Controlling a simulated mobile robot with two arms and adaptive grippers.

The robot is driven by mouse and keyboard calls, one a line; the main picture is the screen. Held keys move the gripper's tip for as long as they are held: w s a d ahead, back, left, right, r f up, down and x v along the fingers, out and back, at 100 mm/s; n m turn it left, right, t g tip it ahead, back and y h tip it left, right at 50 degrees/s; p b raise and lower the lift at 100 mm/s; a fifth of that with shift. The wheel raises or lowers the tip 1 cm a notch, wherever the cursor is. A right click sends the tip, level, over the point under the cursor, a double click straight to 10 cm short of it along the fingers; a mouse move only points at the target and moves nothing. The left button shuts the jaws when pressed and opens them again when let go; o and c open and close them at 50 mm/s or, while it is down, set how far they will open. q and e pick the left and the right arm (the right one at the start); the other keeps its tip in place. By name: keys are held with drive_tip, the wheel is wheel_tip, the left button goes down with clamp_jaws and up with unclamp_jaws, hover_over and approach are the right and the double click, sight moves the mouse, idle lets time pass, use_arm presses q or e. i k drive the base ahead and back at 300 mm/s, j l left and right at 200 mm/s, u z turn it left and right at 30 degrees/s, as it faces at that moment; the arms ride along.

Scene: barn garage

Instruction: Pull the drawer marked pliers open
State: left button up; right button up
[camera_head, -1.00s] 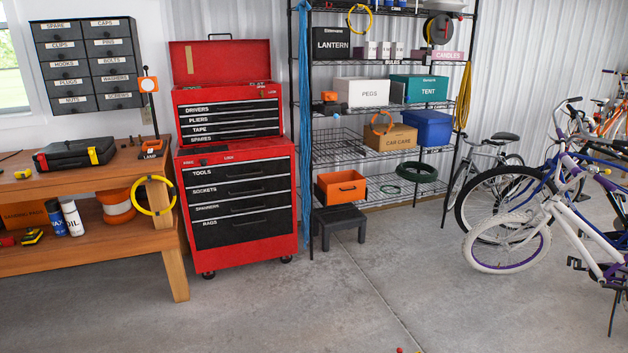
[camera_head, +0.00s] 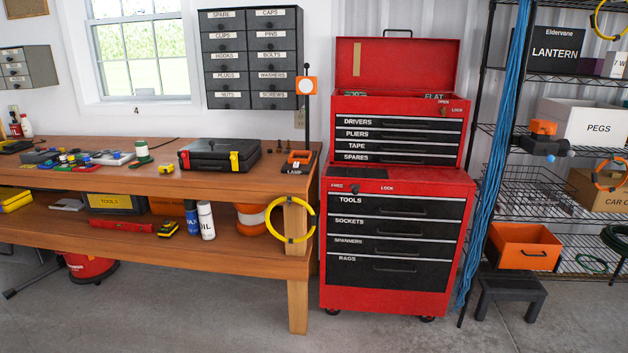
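The drawer marked pliers (camera_head: 400,135) is a thin black front in the upper part of the red tool chest (camera_head: 325,245). It is the second one down, below the drawer marked drivers (camera_head: 400,123) and above those marked tape and spares. It sits flush and shut, as do the other drawers. The chest's red lid (camera_head: 420,66) stands raised. A lock knob (camera_head: 444,111) shows at the upper right of the chest top section. Neither of my grippers is in view.
A wooden workbench (camera_head: 100,178) with tools and a black case (camera_head: 218,155) stands left of the chest. A wire shelf rack with hanging blue rope (camera_head: 500,140) and a dark step stool (camera_head: 508,287) stand at right. The concrete floor in front is clear.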

sight(340, 131)
drive_tip(key=i+j+z, duration=0.15)
drive_tip(key=i, duration=0.65)
drive_tip(key=i+j+z, duration=0.1)
drive_tip(key=i, duration=0.7)
